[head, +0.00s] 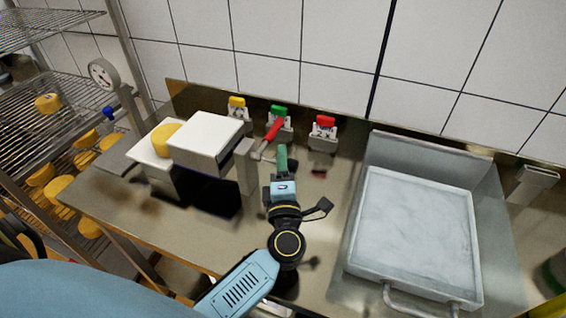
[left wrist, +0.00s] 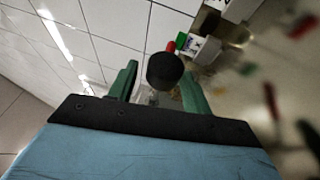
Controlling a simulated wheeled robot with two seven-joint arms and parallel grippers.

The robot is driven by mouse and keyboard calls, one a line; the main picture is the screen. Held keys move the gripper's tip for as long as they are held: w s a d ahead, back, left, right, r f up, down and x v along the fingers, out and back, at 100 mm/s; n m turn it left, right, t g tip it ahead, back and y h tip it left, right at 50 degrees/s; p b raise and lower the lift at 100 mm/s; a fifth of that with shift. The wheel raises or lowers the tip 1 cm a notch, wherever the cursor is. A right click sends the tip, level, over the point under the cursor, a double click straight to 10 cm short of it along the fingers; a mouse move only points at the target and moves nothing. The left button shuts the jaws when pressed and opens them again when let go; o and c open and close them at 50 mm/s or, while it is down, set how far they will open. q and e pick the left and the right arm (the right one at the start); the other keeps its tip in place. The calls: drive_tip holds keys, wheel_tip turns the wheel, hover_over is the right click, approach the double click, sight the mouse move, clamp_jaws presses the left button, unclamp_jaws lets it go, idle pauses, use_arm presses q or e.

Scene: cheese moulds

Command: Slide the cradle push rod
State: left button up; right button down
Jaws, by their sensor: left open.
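My left gripper (head: 282,153) reaches in over the bench beside the cradle unit, its green fingers pointing to the back wall. In the left wrist view the gripper (left wrist: 160,78) is open, with a black round knob (left wrist: 165,71) showing between its two green fingers. I take this knob for the end of the push rod; the rod behind it is hidden. Whether the fingers touch it I cannot tell. In the head view a small dark knob (head: 294,168) shows close by the fingers. The white-topped cradle unit (head: 207,138) stands to the left. My right gripper is not in view.
Yellow (head: 236,102), green (head: 280,110) and red (head: 325,121) topped units line the wall. A red handle (head: 273,129) lies near the fingers. A yellow cheese (head: 165,137) sits at left. A marble-like slab tray (head: 363,247) stands right. Wire racks (head: 45,24) hold cheeses.

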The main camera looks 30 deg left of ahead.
use_arm(q)
drive_tip(key=v, duration=0.7)
drive_tip(key=shift+b, duration=0.3)
drive_tip(key=shift+s, duration=0.1)
drive_tip(key=shift+c, duration=0.3)
